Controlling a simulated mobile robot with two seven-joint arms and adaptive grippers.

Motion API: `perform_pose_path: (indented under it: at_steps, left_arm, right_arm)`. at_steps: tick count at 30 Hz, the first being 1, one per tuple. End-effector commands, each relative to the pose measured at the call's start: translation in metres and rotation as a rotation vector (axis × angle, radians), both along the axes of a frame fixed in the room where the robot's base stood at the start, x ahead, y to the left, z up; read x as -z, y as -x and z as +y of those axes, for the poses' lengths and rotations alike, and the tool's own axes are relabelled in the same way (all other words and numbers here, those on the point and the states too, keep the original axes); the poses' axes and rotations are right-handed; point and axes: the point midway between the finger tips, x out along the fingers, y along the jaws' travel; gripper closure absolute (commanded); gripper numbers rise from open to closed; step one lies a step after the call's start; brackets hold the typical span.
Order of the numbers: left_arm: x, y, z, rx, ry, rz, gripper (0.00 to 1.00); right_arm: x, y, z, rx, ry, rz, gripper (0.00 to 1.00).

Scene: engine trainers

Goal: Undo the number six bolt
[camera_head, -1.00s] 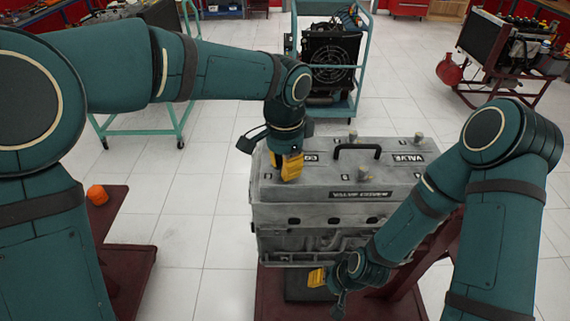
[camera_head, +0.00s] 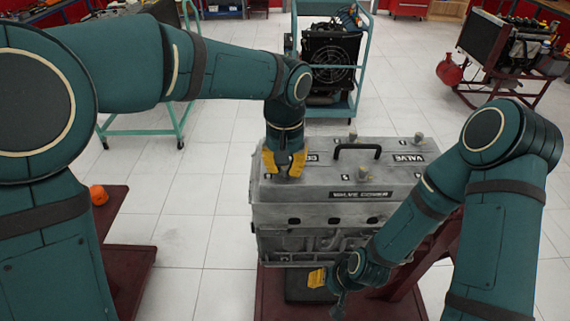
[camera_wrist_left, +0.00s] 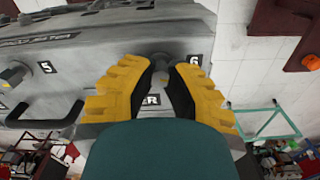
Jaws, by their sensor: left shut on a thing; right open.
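The grey valve cover (camera_head: 330,205) sits on top of the engine, with a black handle (camera_head: 357,151) and numbered bolts. My left gripper (camera_head: 284,172) points down at its left end. In the left wrist view the yellow fingers (camera_wrist_left: 160,85) are shut around the number six bolt (camera_wrist_left: 161,60), beside the printed 6 label (camera_wrist_left: 195,60). The bolt's lower part is partly hidden between the fingers. The number five bolt (camera_wrist_left: 14,74) stands free beside its label. My right gripper (camera_head: 320,279) is open and low in front of the engine, apart from the cover.
A dark red stand (camera_head: 273,292) is under the engine. A teal cart with a radiator (camera_head: 331,58) stands behind. An orange object (camera_head: 98,195) sits on a red stand at left.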

Motion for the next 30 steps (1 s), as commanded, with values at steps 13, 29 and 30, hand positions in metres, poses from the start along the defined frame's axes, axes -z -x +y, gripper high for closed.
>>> perform_pose_path:
  at_steps: [13,29,30]
  left_arm:
    - [-0.0008,-0.0003,-0.0004,-0.112,0.001,-0.002,1.0]
    - [-0.0007,-0.0003,-0.0003,-0.113,0.001,-0.002,0.51]
    - [-0.0006,-0.0002,-0.0003,-0.113,0.001,-0.002,0.51]
  right_arm:
    - [-0.0001,0.0,0.0,0.0,0.0,0.0,0.53]
    - [-0.0001,0.0,0.0,0.0,0.0,0.0,0.53]
    - [-0.0001,0.0,0.0,0.0,0.0,0.0,0.53]
